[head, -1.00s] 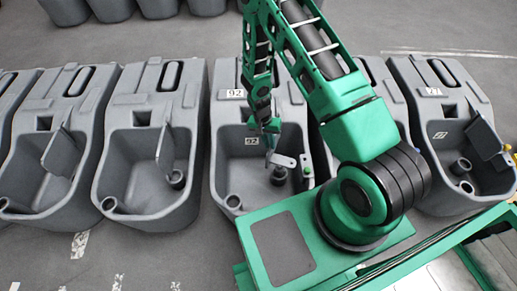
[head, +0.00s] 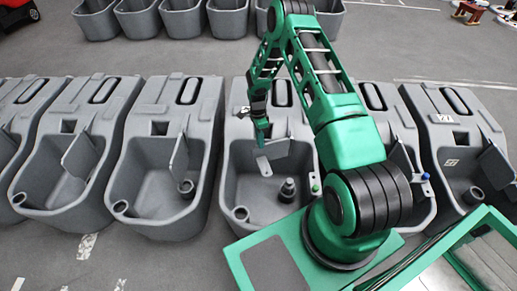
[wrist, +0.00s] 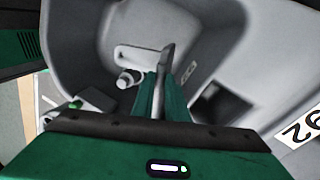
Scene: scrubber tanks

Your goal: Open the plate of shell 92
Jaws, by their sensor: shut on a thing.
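Shell 92 (head: 240,195) is the grey tub under my arm in the head view. Its 92 label (wrist: 300,126) shows in the wrist view. Its grey plate (head: 279,151) stands tilted up inside the tub, above the basin floor. My gripper (head: 263,135) points down at the plate's left end. In the wrist view my gripper's green fingers (wrist: 160,90) are closed on the thin plate (wrist: 167,60), which shows nearly edge-on between them. The plate's hinge is not clear.
A dark upright fitting (head: 287,190) stands on the basin floor, with a green knob (head: 316,188) by the right rim. Similar shells (head: 150,205) stand close on both sides, with raised plates. More tubs (head: 180,20) line the back. Open floor (head: 200,50) lies between the rows.

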